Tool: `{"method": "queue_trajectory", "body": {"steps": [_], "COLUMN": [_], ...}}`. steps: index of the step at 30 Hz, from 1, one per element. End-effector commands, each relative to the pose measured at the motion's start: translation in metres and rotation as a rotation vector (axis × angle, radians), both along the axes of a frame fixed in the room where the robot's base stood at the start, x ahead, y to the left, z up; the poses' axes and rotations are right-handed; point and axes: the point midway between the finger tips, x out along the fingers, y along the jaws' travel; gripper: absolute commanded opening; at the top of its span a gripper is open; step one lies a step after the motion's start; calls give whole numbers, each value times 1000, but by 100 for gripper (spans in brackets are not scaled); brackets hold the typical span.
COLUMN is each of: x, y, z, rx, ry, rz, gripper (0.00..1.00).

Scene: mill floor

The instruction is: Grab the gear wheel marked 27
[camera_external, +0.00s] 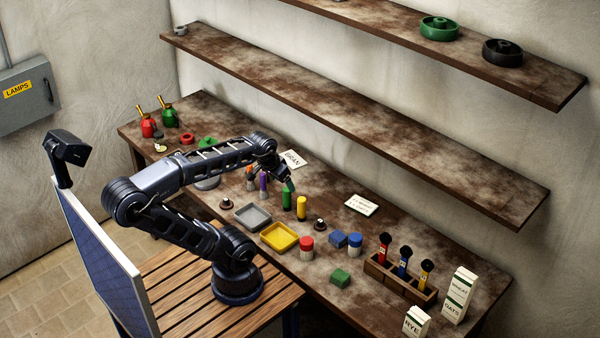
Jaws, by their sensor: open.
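I cannot read the number 27 on anything, so I cannot tell which thing is that gear wheel. Wheel-shaped things in view are a green wheel (440,27) and a black wheel (502,53) on the upper shelf. A small red ring (187,139) and a green round piece (207,142) lie on the bench's left part. My gripper (287,182) is open over the middle of the bench, near the upright green cylinder (286,200) and the purple tool (264,184). Nothing shows between its fingers. My arm partly hides the bench behind it.
Grey (253,217) and yellow (280,236) trays lie at the bench's front edge. A wooden rack (400,279) with several tools and cartons (458,295) stand to the right. Red and green oil cans (148,126) stand at the far left. The lower shelf (350,115) is mostly bare.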

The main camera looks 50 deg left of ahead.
Motion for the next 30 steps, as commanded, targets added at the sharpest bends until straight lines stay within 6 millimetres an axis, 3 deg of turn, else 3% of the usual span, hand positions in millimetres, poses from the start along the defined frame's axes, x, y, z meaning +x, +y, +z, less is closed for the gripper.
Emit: {"method": "queue_trajectory", "body": {"steps": [9, 14, 23, 30], "x": [2, 17, 61, 82], "y": [2, 16, 82, 148], "z": [-1, -7, -36, -69], "rx": [0, 6, 11, -1], "ry": [3, 27, 115, 185], "rz": [4, 48, 191, 306], "gripper": [81, 81, 81, 81]}}
